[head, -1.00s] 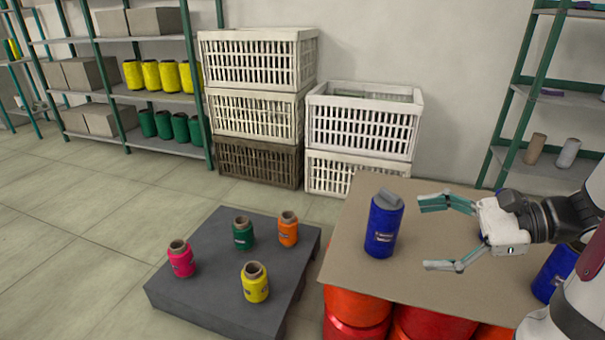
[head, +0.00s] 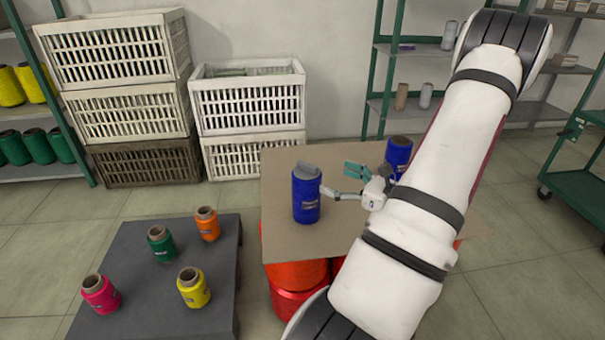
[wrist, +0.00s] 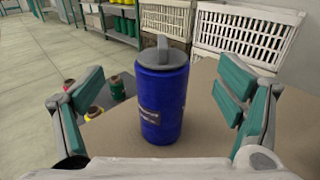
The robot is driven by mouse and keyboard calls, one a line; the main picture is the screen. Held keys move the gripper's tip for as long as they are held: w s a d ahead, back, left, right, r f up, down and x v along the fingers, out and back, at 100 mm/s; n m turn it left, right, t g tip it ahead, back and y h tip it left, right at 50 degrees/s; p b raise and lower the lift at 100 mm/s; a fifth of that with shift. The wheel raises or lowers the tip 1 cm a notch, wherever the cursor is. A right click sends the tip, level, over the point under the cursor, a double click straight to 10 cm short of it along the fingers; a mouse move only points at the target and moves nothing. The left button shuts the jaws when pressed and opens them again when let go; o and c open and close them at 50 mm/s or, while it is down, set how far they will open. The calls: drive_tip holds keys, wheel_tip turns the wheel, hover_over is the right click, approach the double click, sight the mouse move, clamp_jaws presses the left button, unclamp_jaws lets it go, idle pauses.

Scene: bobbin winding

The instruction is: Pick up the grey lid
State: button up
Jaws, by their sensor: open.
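The grey lid (head: 306,168) sits on top of a blue bobbin (head: 306,200) that stands upright on the brown board. In the wrist view the lid (wrist: 163,57) shows a raised grip bar, and the blue bobbin (wrist: 158,107) below it carries a dark label. My gripper (head: 342,180) is open and empty, to the right of the bobbin in the head view. In the wrist view the fingers of my gripper (wrist: 160,105) stand apart to the left and right, with the lidded bobbin ahead between them. No contact with the lid shows.
Another blue bobbin (head: 398,152) stands behind my gripper, partly hidden by my arm. The brown board (head: 285,235) rests on red drums (head: 299,300). A dark low platform (head: 140,235) at left holds several coloured bobbins. White crates (head: 250,105) stand stacked behind.

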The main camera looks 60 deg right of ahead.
sight(316, 169)
drive_tip(key=w+b, duration=0.1)
drive_tip(key=w, duration=0.4)
drive_tip(key=w+d+b, duration=0.1)
drive_tip(key=w, duration=0.2)
drive_tip(key=shift+b, duration=0.3)
drive_tip(key=shift+c, duration=0.2)
drive_tip(key=shift+f, duration=0.1)
drive_tip(key=c, duration=1.5)
